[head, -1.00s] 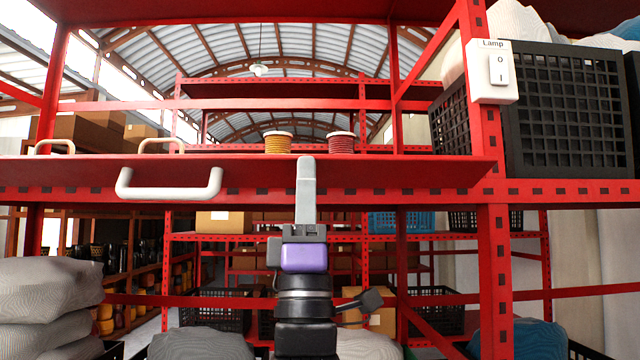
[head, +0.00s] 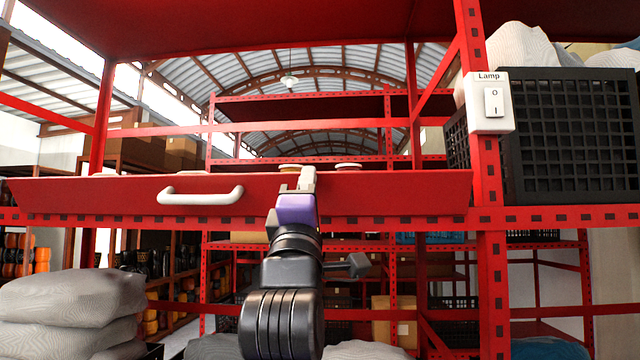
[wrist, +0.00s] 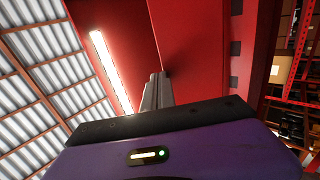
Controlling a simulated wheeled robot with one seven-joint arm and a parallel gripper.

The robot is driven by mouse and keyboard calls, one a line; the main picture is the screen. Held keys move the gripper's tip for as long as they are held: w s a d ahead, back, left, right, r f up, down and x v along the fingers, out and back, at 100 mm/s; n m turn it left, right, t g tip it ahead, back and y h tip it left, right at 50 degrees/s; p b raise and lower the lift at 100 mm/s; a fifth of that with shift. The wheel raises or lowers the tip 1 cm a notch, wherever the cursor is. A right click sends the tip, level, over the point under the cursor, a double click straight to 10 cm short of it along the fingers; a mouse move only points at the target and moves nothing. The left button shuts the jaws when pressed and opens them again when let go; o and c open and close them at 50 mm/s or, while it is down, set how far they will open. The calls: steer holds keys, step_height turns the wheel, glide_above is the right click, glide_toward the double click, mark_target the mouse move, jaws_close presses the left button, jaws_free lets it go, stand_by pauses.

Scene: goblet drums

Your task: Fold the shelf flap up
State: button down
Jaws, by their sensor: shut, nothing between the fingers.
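The shelf flap (head: 380,195) is a long red panel along the front of the shelf, with a white handle (head: 200,196) on its outer face. It stands tilted partly up, its outer face toward me. My gripper (head: 306,178) is shut and empty, right of the handle, with its fingertips at the flap's upper edge. In the wrist view the grey fingers (wrist: 156,90) are together beside the red flap (wrist: 195,45); I cannot tell for sure whether they touch it.
Two spools (head: 290,167) show only their tops behind the flap. A lamp switch (head: 489,102) is on the right red post, beside a black crate (head: 570,135). Grey sacks (head: 70,305) are stacked at lower left.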

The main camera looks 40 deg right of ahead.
steer(key=shift+f+p+x, duration=0.25)
steer(key=shift+p+x, duration=0.45)
steer(key=shift+x, duration=2.1)
steer(key=shift+w+d, duration=0.25)
